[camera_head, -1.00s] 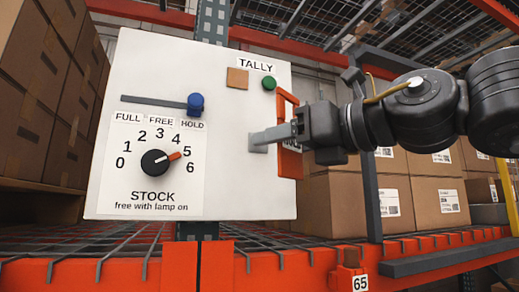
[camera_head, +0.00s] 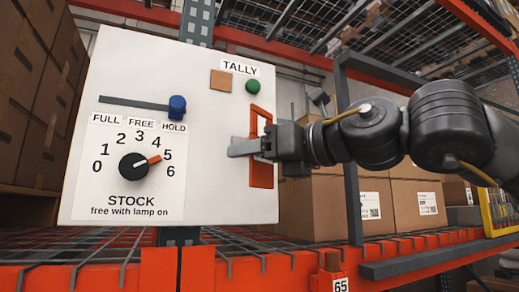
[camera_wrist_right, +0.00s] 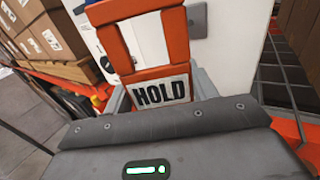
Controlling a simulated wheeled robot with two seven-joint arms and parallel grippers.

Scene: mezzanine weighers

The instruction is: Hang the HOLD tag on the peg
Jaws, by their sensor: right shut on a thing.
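My right gripper (camera_head: 245,147) comes in from the right and is shut on the orange HOLD tag (camera_head: 262,175). The tag is upright, with its open loop above the fingers, in front of the right part of the white panel (camera_head: 215,190). In the right wrist view the HOLD tag (camera_wrist_right: 162,92) sits between the fingers, its black-on-white word facing the camera. A small grey plate (camera_wrist_right: 197,20) with a dark spot shows on the panel beyond it; I cannot tell if this is the peg's mount. No peg shows clearly. My left gripper is out of view.
The panel carries a blue slider knob (camera_head: 177,107) near HOLD, a STOCK dial (camera_head: 133,166) pointing near 5, a green button (camera_head: 253,87) and a tan square (camera_head: 221,80). Cartons (camera_head: 325,205) stand behind at right. An orange shelf beam (camera_head: 90,278) runs below.

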